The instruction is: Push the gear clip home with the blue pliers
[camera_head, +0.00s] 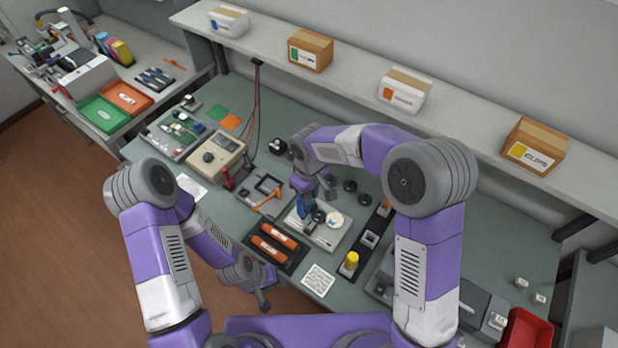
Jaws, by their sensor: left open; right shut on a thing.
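My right gripper (309,192) is shut on the blue pliers (304,207), which point down over a pale grey fixture (326,237) on the bench. A dark round part (319,216) and a cream disc (335,220) sit on the fixture, close to the right of the pliers. The gear clip is too small to pick out, and I cannot tell whether the pliers touch anything. My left gripper (267,291) is open and empty, low at the bench's front edge, apart from the fixture.
A black tray with orange cartridges (277,235) lies left of the fixture. A yellow-topped part (351,261) stands to the right. A printed white card (318,280) lies in front. A meter (216,156) and a red bin (526,330) stand farther off.

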